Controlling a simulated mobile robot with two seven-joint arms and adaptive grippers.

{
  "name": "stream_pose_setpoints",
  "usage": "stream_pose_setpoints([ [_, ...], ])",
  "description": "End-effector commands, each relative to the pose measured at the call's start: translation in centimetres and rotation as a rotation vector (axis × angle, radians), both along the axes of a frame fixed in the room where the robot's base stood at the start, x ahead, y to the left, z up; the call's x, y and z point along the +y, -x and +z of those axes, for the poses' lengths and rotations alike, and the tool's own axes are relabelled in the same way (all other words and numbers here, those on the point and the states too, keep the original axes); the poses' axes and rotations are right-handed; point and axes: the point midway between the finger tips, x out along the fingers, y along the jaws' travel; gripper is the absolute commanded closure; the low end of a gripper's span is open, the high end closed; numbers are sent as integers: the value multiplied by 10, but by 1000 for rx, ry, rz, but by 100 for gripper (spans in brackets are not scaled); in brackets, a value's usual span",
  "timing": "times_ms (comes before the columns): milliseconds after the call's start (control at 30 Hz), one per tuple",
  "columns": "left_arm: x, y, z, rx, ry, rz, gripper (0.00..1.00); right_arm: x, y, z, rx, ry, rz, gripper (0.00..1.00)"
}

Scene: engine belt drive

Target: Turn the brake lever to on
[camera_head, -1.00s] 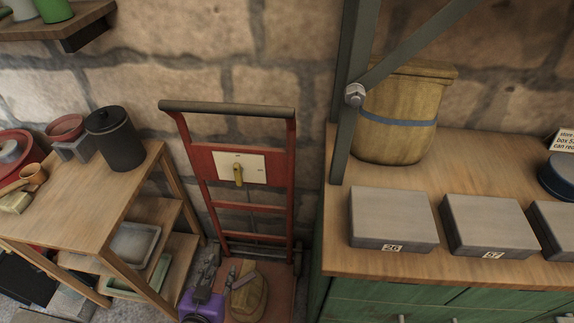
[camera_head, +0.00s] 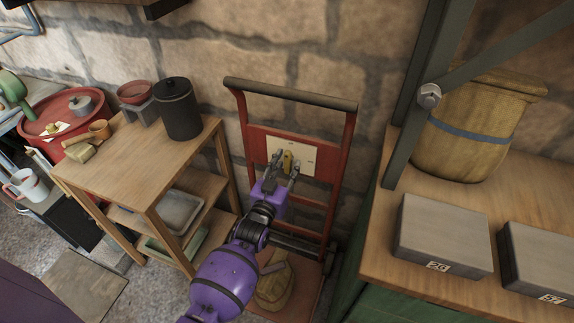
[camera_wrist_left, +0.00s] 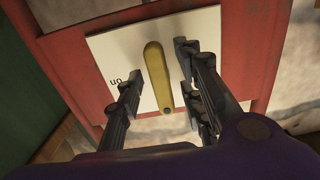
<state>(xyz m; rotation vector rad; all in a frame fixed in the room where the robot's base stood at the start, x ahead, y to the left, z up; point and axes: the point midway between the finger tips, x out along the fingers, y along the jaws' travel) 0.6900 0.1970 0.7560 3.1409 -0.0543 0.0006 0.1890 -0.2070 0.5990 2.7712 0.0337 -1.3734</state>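The brake lever (camera_head: 288,160) is a yellow handle on a cream plate (camera_head: 308,154) fixed to a red upright frame with a dark top bar. It also shows in the left wrist view (camera_wrist_left: 156,70), lying lengthwise across the plate (camera_wrist_left: 110,55). The mark "on" (camera_wrist_left: 116,82) reads upside down there, left of the lever. My left gripper (camera_head: 285,166) is at the plate with its fingers apart, one on each side of the lever. In the wrist view the gripper (camera_wrist_left: 158,82) shows gaps on both sides; contact is not visible. My right gripper is out of view.
A wooden shelf table (camera_head: 140,150) with a black canister (camera_head: 178,108) stands left of the red frame (camera_head: 335,180). A stone wall is behind.

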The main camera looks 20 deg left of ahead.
Motion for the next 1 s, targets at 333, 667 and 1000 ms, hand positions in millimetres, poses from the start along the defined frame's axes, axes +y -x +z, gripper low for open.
stream_pose_setpoints([
  [333, 0, -6, 0, 1, 0, 1, 66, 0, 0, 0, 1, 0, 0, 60],
  [667, 0, -5, 0, 1, 0, 1, 100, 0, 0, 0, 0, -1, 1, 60],
  [1000, 1, -5, 0, -1, -51, 1, 100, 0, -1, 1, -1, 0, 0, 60],
])
